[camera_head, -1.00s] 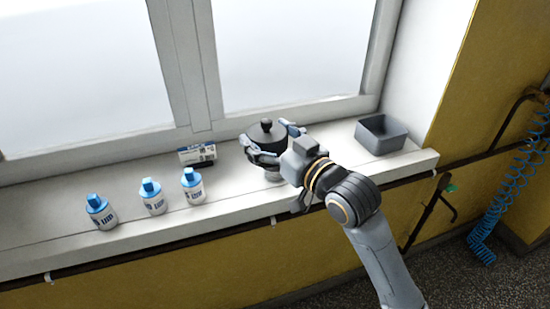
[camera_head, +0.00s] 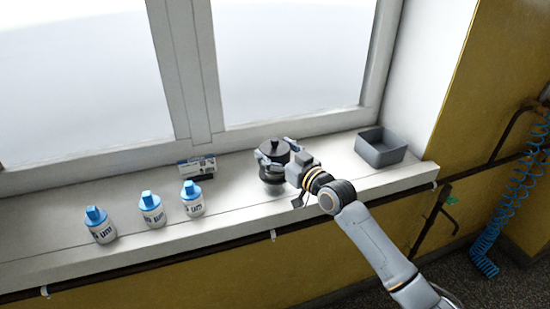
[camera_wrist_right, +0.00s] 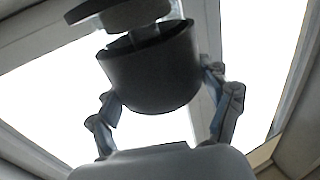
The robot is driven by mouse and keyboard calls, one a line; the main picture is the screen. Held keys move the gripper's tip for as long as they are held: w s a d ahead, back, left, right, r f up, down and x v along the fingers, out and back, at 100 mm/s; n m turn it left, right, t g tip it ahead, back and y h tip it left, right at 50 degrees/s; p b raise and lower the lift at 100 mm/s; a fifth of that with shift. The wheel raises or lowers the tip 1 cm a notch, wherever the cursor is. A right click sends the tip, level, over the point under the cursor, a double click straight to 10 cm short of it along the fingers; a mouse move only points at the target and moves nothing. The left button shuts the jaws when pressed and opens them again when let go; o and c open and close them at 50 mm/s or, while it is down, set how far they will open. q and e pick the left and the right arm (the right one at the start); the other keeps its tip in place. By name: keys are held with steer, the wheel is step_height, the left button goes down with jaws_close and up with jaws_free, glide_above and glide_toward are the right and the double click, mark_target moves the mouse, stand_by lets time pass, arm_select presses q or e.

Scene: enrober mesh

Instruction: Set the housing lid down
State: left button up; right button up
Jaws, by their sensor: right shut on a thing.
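The housing lid (camera_head: 279,152) is a dark, rounded piece with a small knob on top. My right gripper (camera_head: 274,150) is shut on it, with fingers on its two sides, over the window sill (camera_head: 235,180). A grey, partly hidden part (camera_head: 271,178) shows directly below the lid; I cannot tell whether the two touch. In the right wrist view, the dark cup-shaped lid (camera_wrist_right: 150,75) sits between the fingers of my right gripper (camera_wrist_right: 165,88), with a stem and a disc above it. My left gripper is not in view.
A small box (camera_head: 196,167) lies near the window frame. A grey open bin (camera_head: 381,148) stands at the right. A dark pipe (camera_head: 160,264) runs below the sill edge.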

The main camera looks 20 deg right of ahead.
step_height(320, 180, down, 2)
steer(key=shift+f, duration=0.1)
steer(key=shift+s, duration=0.1)
steer(key=shift+f, duration=0.15)
steer(key=o, duration=1.1)
steer(key=shift+f, duration=0.1)
steer(key=b+v, duration=0.2)
steer(key=v, duration=1.1)
steer(key=shift+s+a, duration=0.2)
steer(key=shift+s, duration=0.35)
